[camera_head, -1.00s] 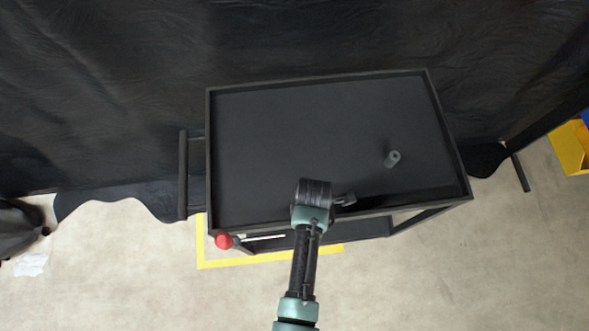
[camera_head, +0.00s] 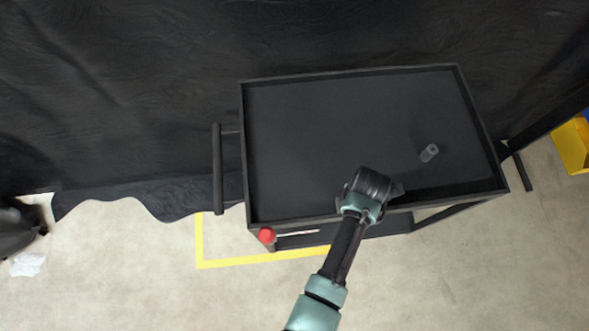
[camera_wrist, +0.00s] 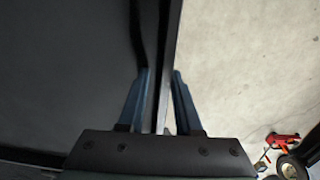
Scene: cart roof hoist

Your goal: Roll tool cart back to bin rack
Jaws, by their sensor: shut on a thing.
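The black tool cart (camera_head: 345,215) stands against the dark hanging sheet, its tray top seen from above. Its push handle (camera_head: 218,168) is at the left end. My gripper (camera_head: 385,190) is over the cart's near edge; the fingertips are hidden in the head view. In the wrist view my gripper (camera_wrist: 160,90) has one blue finger on each side of the tray's rim (camera_wrist: 169,50) and is shut on it. No bin rack can be made out for certain.
A yellow floor line (camera_head: 200,240) forms a corner under the cart's near left. A red knob (camera_head: 266,235) sits at the cart's front left. The dark sheet (camera_head: 120,90) hangs behind. A yellow bin (camera_head: 572,146) is at the far right. The near floor is open.

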